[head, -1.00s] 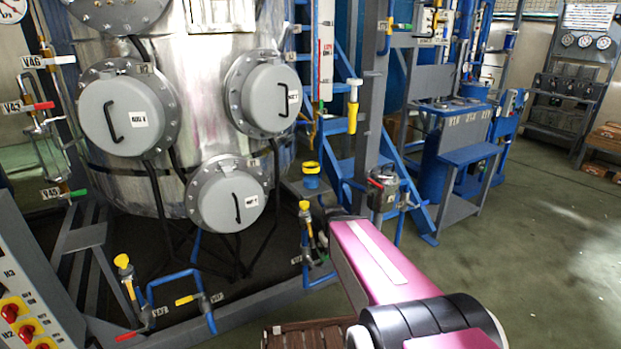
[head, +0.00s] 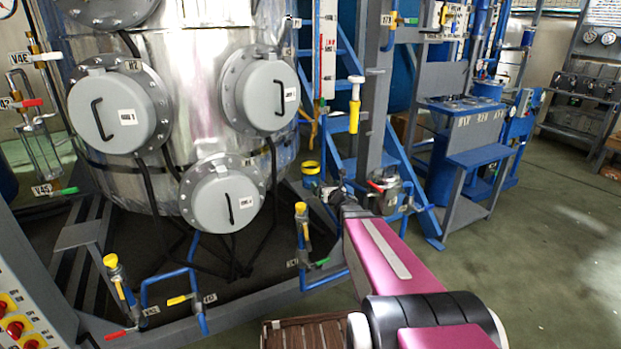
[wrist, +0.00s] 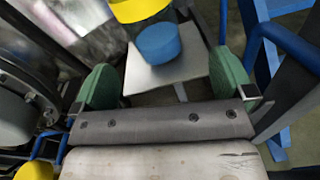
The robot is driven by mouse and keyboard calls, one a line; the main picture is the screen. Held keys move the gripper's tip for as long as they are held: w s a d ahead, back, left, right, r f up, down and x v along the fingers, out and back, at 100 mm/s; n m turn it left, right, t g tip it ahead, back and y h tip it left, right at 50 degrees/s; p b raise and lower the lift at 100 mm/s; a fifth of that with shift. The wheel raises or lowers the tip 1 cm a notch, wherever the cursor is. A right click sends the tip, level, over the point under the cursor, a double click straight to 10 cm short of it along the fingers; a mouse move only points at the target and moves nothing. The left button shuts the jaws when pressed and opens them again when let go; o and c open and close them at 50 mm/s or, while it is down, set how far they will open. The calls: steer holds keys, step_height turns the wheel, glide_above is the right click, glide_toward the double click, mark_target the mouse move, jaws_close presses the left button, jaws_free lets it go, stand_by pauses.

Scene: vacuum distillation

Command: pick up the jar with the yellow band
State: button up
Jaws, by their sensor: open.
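The jar with the yellow band (head: 310,168) stands on a small grey platform beside the blue ladder in the head view. In the wrist view its yellow band (wrist: 141,10) is cut by the top edge, with a blue part (wrist: 158,44) below it. It stands upright on the pale grey platform (wrist: 170,73). My gripper (wrist: 164,84) has two green fingers spread wide, with nothing between them. The jar is ahead of the fingers, between their lines and apart from them. In the head view my arm hides most of the gripper.
A large metal tank (head: 185,110) with round grey hatches stands left of the jar. A grey post (head: 378,90) and blue ladder (head: 345,135) rise close behind and right of it. Yellow-handled valves (head: 302,222) and blue pipes stand in front. Open floor lies at right.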

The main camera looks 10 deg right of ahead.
mark_target(315, 177)
steer(key=w+a, duration=0.1)
steer(key=w, duration=0.2)
steer(key=w+a+n+y, duration=0.1)
steer(key=w, duration=0.3)
steer(key=w+a+n, duration=0.1)
steer(key=w+a, duration=0.1)
steer(key=w, duration=0.1)
steer(key=shift+w, duration=0.35)
steer(key=c, duration=1.2)
steer(key=shift+r, duration=0.1)
